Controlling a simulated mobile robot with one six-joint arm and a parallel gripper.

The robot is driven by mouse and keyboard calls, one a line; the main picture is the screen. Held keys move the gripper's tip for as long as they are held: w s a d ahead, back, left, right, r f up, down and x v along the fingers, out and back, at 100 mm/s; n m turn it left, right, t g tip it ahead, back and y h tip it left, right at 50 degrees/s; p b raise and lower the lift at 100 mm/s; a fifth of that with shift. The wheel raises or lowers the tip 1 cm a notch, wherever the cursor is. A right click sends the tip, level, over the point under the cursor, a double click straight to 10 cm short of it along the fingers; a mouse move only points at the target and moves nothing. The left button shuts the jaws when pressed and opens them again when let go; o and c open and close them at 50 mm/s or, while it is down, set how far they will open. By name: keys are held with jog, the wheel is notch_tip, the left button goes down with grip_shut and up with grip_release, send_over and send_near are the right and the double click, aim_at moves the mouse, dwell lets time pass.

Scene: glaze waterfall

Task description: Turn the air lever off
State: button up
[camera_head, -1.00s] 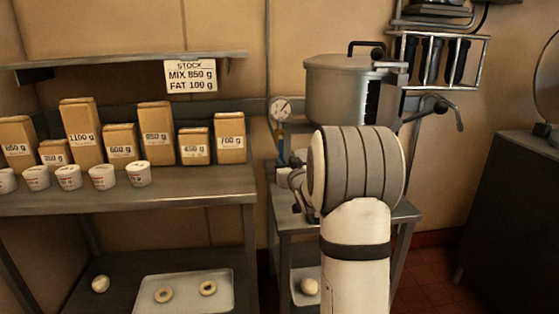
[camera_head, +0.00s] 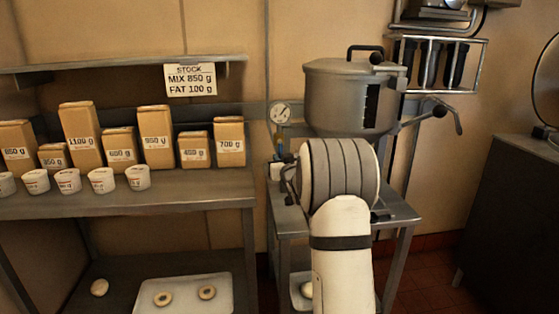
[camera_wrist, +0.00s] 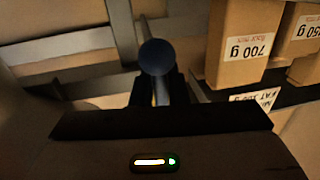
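A dark blue round knob (camera_wrist: 155,57), which looks like the end of the air lever, shows in the wrist view. It lies just in front of the dark fingers of my gripper (camera_wrist: 160,90). Whether the fingers touch or close around it cannot be told. In the head view, the pressure gauge (camera_head: 281,112) is left of the grey pot (camera_head: 345,97), with a small blue and yellow fitting (camera_head: 279,143) below it. My arm hides most of my gripper and the lever there.
The pot has a side handle (camera_head: 436,110) and stands above a metal stand (camera_head: 400,213). At left, a shelf (camera_head: 200,187) holds several paper bags (camera_head: 157,137) and white cups (camera_head: 102,180). A tray (camera_head: 222,297) with rings is below. A dark cabinet (camera_head: 510,210) is at right.

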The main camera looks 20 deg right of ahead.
grip_shut()
